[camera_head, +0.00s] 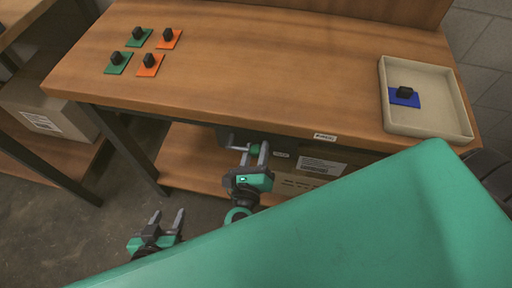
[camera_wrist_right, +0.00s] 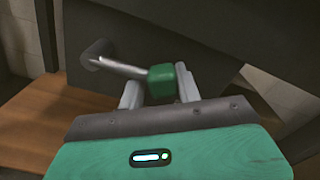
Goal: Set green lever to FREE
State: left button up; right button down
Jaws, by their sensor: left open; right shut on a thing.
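The green lever's knob (camera_head: 255,148) is under the front edge of the table. In the right wrist view the green knob (camera_wrist_right: 162,84) sits at the end of a metal rod (camera_wrist_right: 120,68) that comes from a dark mount (camera_wrist_right: 92,65) on the left. My right gripper (camera_head: 256,154) is shut on the knob, with one finger on each side; its fingers also show in the right wrist view (camera_wrist_right: 160,90). My left gripper (camera_head: 168,220) is open and empty, low over the floor, apart from the lever. No FREE marking can be read.
The wooden table (camera_head: 260,75) carries several green and orange plates with black knobs at the left. A beige tray (camera_head: 468,130) at the right holds a blue plate (camera_head: 404,97) with a black knob. A labelled cardboard box (camera_head: 300,178) sits below the table.

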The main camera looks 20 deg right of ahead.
pick_arm(q)
jog(key=shift+s+a+g+y+p, duration=0.35)
jog(key=shift+a+g, duration=0.2)
jog(key=shift+a, duration=0.25)
jog(key=shift+s+a+g+y+p, duration=0.3)
jog(key=shift+a+g, duration=0.25)
jog(key=shift+a, duration=0.25)
pick_arm(e)
jog(key=shift+w+a+r+n, duration=0.1)
jog(key=shift+w+r+n, duration=0.1)
jog(key=shift+r+n, duration=0.35)
jog(key=shift+r, duration=0.15)
pick_arm(q)
jog(key=shift+w, duration=0.1)
pick_arm(e)
jog(key=c, duration=1.2)
grip_release()
jog(key=shift+o, duration=1)
jog(key=shift+a, duration=0.1)
pick_arm(q)
jog(key=shift+a, duration=0.1)
pick_arm(e)
jog(key=shift+f, duration=0.2)
jog(key=shift+s, duration=0.1)
